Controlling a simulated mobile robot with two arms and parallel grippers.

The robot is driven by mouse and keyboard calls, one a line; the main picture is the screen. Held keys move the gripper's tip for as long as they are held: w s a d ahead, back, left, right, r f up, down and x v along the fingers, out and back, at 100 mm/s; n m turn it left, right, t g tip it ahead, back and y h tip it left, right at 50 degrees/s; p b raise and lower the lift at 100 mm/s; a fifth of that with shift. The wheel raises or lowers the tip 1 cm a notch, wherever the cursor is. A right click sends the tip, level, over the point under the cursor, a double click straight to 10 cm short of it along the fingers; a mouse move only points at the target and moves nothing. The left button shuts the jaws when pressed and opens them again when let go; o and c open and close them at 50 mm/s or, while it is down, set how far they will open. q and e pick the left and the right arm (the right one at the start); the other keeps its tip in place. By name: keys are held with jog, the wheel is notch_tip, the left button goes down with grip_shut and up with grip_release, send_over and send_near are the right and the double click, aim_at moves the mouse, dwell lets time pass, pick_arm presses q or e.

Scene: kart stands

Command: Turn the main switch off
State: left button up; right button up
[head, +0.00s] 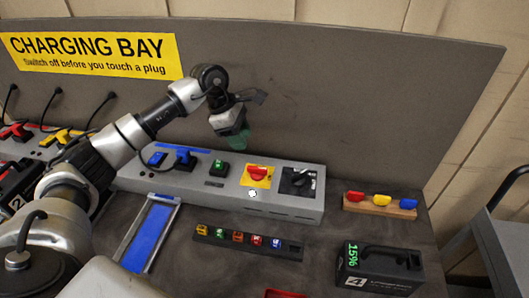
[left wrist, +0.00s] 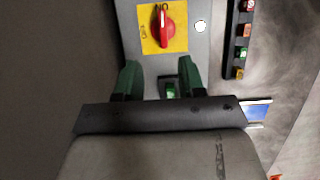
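The main switch looks to be the red rotary knob on a yellow plate (head: 257,175) on the grey charging panel (head: 215,190). It also shows in the left wrist view (left wrist: 166,27), upside down, with the handle lined up with the ON mark; a second label sits at its left. My left gripper (head: 240,140) hangs above and left of the knob in the head view, its green fingers pointing down. In the left wrist view its fingers (left wrist: 160,80) are spread apart and empty, with the green button (left wrist: 170,90) visible between them. My right gripper is not in view.
Blue (head: 183,157), yellow (head: 62,136) and red (head: 18,131) plugs stand leftward. A strip of coloured pieces (head: 245,240), a battery marked 4 (head: 378,270) and a wooden block (head: 380,205) lie on the bench.

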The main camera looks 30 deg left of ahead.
aim_at(257, 167)
pick_arm(q)
jog(key=x, duration=0.2)
jog(key=p+x, duration=0.1)
jog(key=shift+s+d+f, duration=0.3)
jog(key=shift+s+f, duration=0.05)
jog(key=shift+s, duration=0.05)
jog(key=x, duration=0.2)
jog(key=p+x, duration=0.1)
jog(key=x, duration=0.2)
jog(key=shift+w+d+f+p, duration=0.1)
jog(key=shift+w+f+p, duration=0.15)
jog(key=shift+w+p, duration=0.1)
jog(key=shift+s+d+f, duration=0.1)
jog(key=shift+f, duration=0.35)
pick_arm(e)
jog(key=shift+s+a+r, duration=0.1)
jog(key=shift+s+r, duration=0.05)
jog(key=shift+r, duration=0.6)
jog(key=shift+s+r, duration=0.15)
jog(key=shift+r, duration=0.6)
pick_arm(q)
grip_shut()
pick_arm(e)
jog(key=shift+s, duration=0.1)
